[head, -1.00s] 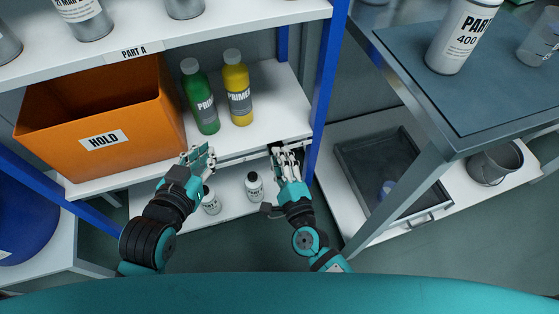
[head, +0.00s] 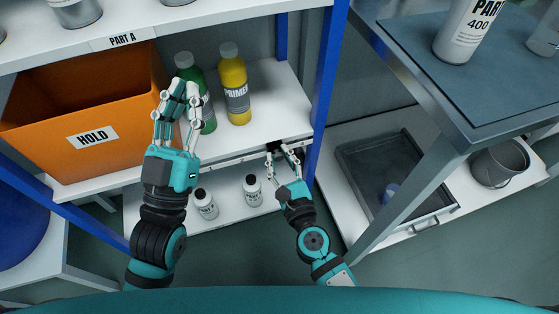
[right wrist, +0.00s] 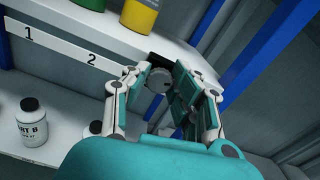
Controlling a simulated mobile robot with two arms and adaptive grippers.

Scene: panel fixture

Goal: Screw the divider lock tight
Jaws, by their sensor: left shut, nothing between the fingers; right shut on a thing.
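The divider lock looks like a round grey knob (right wrist: 158,80) at the front edge of the middle shelf, by a dark gap near the blue post. My right gripper (head: 282,153) is shut on this knob. In the right wrist view the fingers of the right gripper (right wrist: 168,82) stand on both sides of it and partly cover it. In the head view the knob is mostly hidden by the fingers. My left gripper (head: 179,108) is shut and empty, raised in front of the orange bin and the green bottle.
An orange HOLD bin (head: 60,110), a green bottle (head: 209,118) and a yellow PRIMER bottle (head: 235,90) stand on the middle shelf. Two small white bottles (head: 206,204) (head: 252,190) stand below. A blue post (head: 322,95) is close right of my right gripper.

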